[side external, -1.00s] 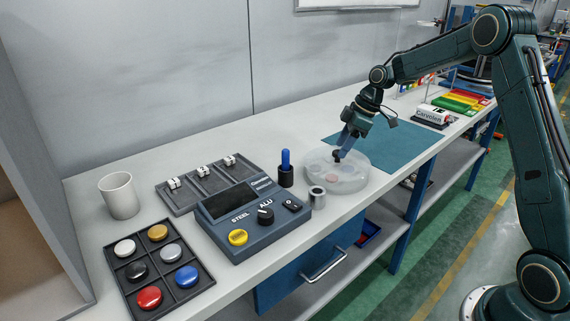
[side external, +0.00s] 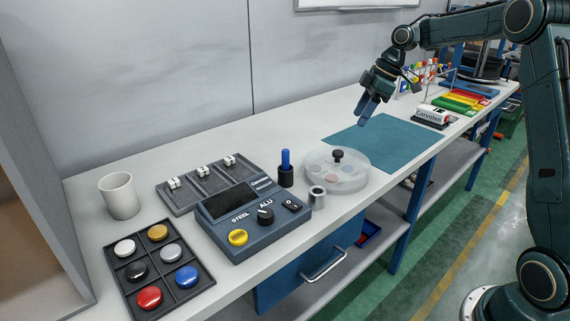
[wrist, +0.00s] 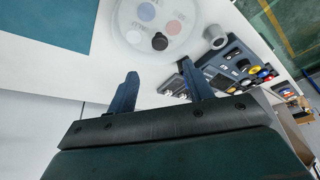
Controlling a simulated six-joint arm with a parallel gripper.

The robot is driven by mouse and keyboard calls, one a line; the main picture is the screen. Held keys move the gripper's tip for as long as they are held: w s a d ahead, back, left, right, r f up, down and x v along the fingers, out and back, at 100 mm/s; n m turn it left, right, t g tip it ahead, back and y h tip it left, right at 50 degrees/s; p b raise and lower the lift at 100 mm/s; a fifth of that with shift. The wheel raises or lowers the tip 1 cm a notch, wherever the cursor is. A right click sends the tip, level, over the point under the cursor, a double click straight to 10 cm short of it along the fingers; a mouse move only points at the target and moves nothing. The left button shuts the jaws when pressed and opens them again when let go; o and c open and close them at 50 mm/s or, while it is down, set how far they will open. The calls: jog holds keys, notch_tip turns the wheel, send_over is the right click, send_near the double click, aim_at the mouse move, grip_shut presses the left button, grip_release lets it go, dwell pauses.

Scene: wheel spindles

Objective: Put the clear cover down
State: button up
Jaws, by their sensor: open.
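The clear cover (side external: 350,180) is a round see-through lid with a black knob (side external: 338,155) on top. It lies level over a round pale dish on the bench, left of the teal mat. Coloured discs show blurred through it. It also shows in the wrist view (wrist: 135,38), with reddish, bluish and pale discs under it. My gripper (side external: 366,112) is raised above the mat, up and to the right of the cover, apart from the knob. In the wrist view its two fingers (wrist: 158,90) are spread with nothing between them.
A steel cylinder (side external: 317,197) and a blue-topped holder (side external: 286,170) stand close left of the cover. A dark control box (side external: 240,225), a slotted tray (side external: 195,190), a disc tray (side external: 160,275) and a white mug (side external: 119,196) are further left. The teal mat (side external: 385,140) is bare.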

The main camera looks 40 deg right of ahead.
dwell(0.4)
jog(key=s+a+r+m+t+h, duration=0.1)
jog(key=s+a+r+m, duration=0.1)
jog(key=s+a+r, duration=0.35)
jog(key=s+a+r+m+h, duration=0.1)
jog(key=s+a+r+m, duration=0.15)
jog(key=s+a, duration=0.5)
jog(key=s+a+f+m, duration=0.2)
jog(key=s, duration=0.7)
jog(key=s+a+f+m+t+h, duration=0.1)
jog(key=s+a+f+m, duration=0.1)
jog(key=s, duration=0.7)
jog(key=shift+a+m, duration=0.1)
jog(key=shift+m, duration=0.15)
